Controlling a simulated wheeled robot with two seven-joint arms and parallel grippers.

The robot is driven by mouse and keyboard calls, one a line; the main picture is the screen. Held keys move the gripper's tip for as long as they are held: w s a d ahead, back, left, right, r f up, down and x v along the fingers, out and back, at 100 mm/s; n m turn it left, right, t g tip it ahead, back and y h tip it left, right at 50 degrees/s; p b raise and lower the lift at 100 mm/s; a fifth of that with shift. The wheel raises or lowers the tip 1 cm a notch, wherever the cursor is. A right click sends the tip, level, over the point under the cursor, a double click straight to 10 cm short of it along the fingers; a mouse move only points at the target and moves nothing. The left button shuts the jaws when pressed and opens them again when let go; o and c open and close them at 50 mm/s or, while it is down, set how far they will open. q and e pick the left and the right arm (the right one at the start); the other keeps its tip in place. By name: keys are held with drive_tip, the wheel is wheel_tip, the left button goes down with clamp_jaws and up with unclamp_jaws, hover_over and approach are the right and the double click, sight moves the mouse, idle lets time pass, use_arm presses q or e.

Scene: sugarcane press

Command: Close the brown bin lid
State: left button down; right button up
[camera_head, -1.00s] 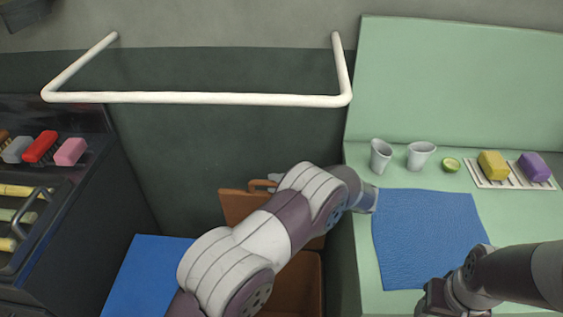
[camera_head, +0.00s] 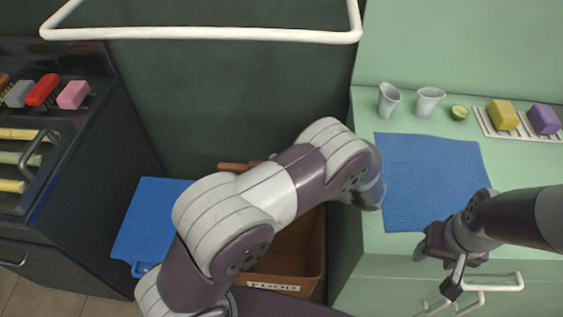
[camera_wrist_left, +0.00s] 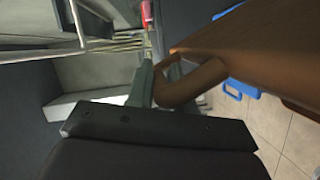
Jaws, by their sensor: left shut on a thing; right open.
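The brown bin (camera_head: 309,283), marked FOOD on its front, stands on the floor between the stove and the counter. Its inside shows, so the lid is not down. The brown lid (camera_head: 234,166) shows only as an edge behind my left arm. In the left wrist view, the lid (camera_wrist_left: 255,40) and its looped handle (camera_wrist_left: 205,82) are close up. My left gripper (camera_wrist_left: 162,82) is shut on the handle; my arm hides it in the head view. My right gripper (camera_head: 437,266) is open and empty in front of the counter's edge.
A blue bin lid (camera_head: 150,215) lies left of the brown bin. The green counter (camera_head: 400,245) on the right bears a blue mat (camera_head: 435,180), two cups (camera_head: 389,100), a cut lime (camera_head: 459,112) and sponges on a rack. A white rail (camera_head: 200,33) runs across the back.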

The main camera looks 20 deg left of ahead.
use_arm(q)
drive_tip(key=c, duration=1.4)
unclamp_jaws()
drive_tip(key=shift+w, duration=0.1)
drive_tip(key=d, duration=0.4)
drive_tip(key=s+d+r+b, duration=0.1)
drive_tip(key=d, duration=0.7)
drive_tip(key=shift+s+d+r, duration=0.2)
drive_tip(key=shift+s+d, duration=0.05)
